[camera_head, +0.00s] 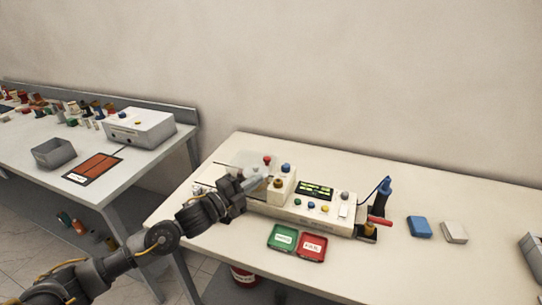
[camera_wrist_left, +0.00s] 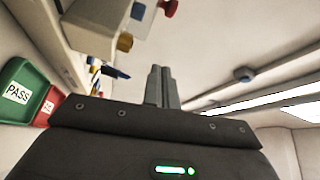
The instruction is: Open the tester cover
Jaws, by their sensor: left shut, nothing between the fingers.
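The tester (camera_head: 295,200) is a long cream unit with a green-lit display and coloured buttons, on the right-hand table. A faint see-through panel (camera_head: 243,158), which looks like its cover, shows at the tester's left end behind my gripper; its exact angle is hard to tell. My left gripper (camera_head: 258,175) is at that left end, fingers together and empty. I cannot tell whether it touches the cover. In the left wrist view the closed fingers (camera_wrist_left: 161,86) point past part of the tester (camera_wrist_left: 100,22), which fills the upper left. The cover is not clear there.
A green PASS tray (camera_head: 283,238) and a red tray (camera_head: 312,246) sit in front of the tester. A blue block (camera_head: 419,227) and a pale block (camera_head: 454,232) lie to the right. The left table (camera_head: 120,175) holds a grey bin (camera_head: 54,152) and a white box (camera_head: 140,127).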

